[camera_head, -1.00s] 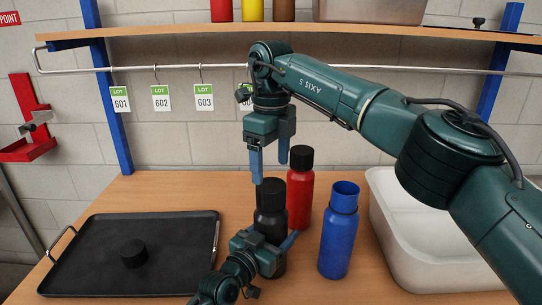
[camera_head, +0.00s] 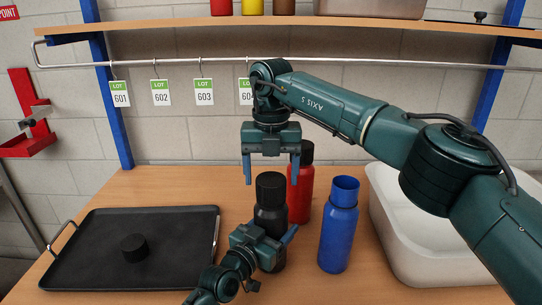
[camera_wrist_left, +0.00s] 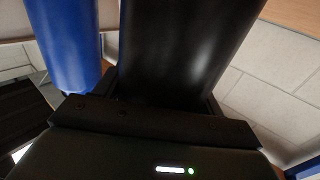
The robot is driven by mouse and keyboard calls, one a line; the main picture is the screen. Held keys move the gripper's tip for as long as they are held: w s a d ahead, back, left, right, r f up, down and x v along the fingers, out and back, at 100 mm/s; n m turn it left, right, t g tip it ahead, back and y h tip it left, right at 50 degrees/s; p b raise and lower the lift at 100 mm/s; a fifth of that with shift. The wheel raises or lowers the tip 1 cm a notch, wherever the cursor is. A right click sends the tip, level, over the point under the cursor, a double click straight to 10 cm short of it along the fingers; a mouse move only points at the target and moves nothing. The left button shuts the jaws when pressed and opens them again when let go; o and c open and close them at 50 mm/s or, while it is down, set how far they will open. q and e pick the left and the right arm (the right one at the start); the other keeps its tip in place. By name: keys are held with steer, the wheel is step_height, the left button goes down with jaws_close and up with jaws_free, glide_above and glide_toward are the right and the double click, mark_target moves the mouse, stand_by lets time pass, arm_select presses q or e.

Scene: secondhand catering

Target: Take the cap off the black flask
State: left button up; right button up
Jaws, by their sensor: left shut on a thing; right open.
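The black flask (camera_head: 271,217) stands upright on the table with its black cap (camera_head: 270,187) on top. My left gripper (camera_head: 275,243) is shut around the flask's lower body. The black flask body (camera_wrist_left: 185,50) fills the middle of the left wrist view between the jaws. My right gripper (camera_head: 271,178) is open and points down, its blue fingers spread above and to either side of the cap. It looks empty, and I cannot tell the exact gap to the cap.
A black tray (camera_head: 85,270) at left holds a loose black cap (camera_head: 134,248). A white tub (camera_head: 450,270) is at right.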

mark_target(271, 179)
steer(key=shift+f, duration=1.55)
steer(key=c, duration=1)
steer(key=n, duration=0.5)
steer(key=shift+r+n, duration=0.1)
steer(key=shift+n, duration=0.2)
steer(key=n, duration=0.7)
steer(key=shift+r, duration=0.15)
steer(key=shift+r, duration=0.95)
